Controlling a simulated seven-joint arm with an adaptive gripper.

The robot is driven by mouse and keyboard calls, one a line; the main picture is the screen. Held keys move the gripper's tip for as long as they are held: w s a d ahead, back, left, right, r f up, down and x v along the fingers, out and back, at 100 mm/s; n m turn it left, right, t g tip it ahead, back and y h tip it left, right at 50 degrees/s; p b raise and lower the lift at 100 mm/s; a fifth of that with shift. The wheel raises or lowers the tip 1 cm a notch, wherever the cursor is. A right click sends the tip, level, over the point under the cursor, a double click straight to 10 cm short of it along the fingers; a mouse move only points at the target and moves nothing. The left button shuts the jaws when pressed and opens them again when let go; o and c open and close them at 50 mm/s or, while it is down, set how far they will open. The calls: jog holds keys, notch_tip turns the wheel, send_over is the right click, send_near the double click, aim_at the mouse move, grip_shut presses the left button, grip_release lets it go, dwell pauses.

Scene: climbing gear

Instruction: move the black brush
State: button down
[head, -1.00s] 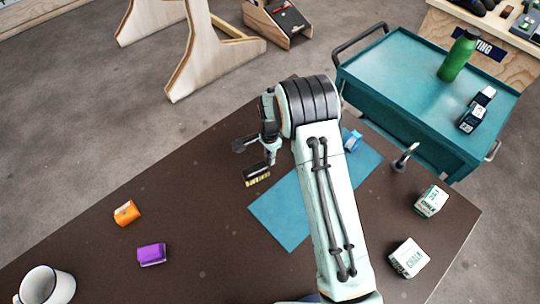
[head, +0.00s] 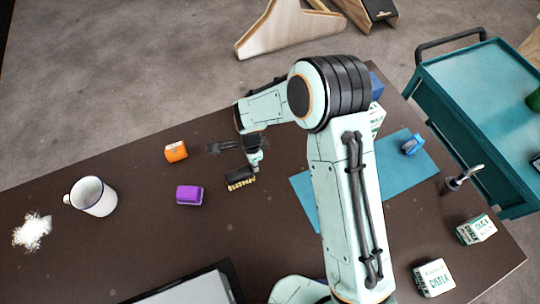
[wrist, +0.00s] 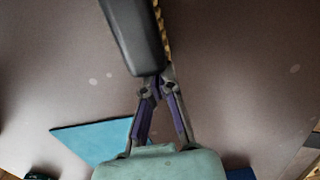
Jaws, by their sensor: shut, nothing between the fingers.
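The black brush (head: 240,177) with pale tan bristles is near the far middle of the dark table, left of the blue mat. In the wrist view the brush (wrist: 133,35) fills the top middle, bristles along its right side. My gripper (wrist: 157,84) is shut, with its fingertips right at the near end of the brush and nothing between them. I cannot tell whether they touch it. In the head view my gripper (head: 253,163) is just above and right of the brush, partly hidden by its own parts.
A purple block (head: 189,195) and an orange block (head: 176,151) lie left of the brush. A white mug (head: 93,196) and white powder (head: 32,232) are farther left. The blue mat (head: 305,198) carries a blue item (head: 412,145). Chalk boxes (head: 434,278) stand at the right.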

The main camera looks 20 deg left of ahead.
dwell(0.3)
notch_tip(320, 180, up, 10)
jog(key=w+d+r+m+t, duration=0.2)
jog(key=w+d+r, duration=0.45)
jog(key=r, duration=0.25)
jog(key=s+d+r+m+t, duration=0.1)
jog(key=d+r, duration=0.2)
jog(key=d, duration=0.2)
jog(key=s+d+r+t, duration=0.1)
jog(key=d+r, duration=0.3)
jog(key=d, duration=0.2)
jog(key=s+d+r+n, duration=0.1)
jog(key=s+d+n, duration=0.1)
jog(key=s+d, duration=0.5)
jog(key=s+f+n+g, duration=0.4)
jog(key=s+n, duration=0.7)
jog(key=s, duration=0.1)
jog(key=shift+s+d+y, duration=0.25)
jog(key=shift+s+y, duration=0.05)
jog(key=shift+y, duration=0.1)
